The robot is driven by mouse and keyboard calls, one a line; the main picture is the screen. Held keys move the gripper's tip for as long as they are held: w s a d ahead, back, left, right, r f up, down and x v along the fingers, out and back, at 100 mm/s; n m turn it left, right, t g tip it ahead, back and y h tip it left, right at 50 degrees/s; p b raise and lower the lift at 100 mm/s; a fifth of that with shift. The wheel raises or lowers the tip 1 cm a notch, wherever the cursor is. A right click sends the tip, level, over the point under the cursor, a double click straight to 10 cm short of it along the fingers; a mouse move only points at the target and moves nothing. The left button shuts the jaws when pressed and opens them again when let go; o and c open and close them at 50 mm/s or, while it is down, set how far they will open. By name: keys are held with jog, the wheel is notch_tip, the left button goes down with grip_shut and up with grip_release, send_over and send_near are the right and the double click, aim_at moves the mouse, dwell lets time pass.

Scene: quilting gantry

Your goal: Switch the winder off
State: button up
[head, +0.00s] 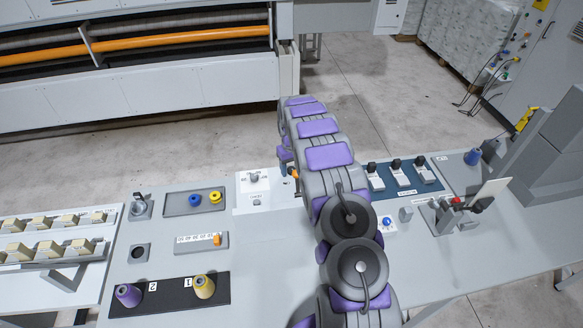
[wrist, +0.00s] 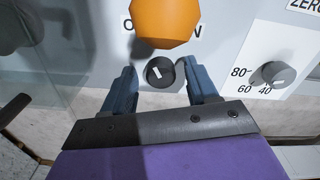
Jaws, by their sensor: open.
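In the wrist view a round black rotary knob (wrist: 160,72) with a white mark sits on a pale panel. A label around it shows an "O" on the left and an "N" on the right; an orange faceted knob (wrist: 165,22) hides its middle. My gripper (wrist: 159,67) is open, with one blue-grey fingertip on each side of the black knob and a gap on both sides. In the head view my arm hides the gripper and most of that spot; an orange piece (head: 294,174) shows beside the arm.
A numbered dial (wrist: 273,74) sits right of the knob in the wrist view, near a "ZERO" label.

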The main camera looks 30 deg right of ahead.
aim_at(292, 168)
notch_tip(292, 168, up, 17)
jog(key=shift+r+p, duration=0.15)
jog(key=shift+p, duration=0.15)
dwell(0.3)
dwell(0.5)
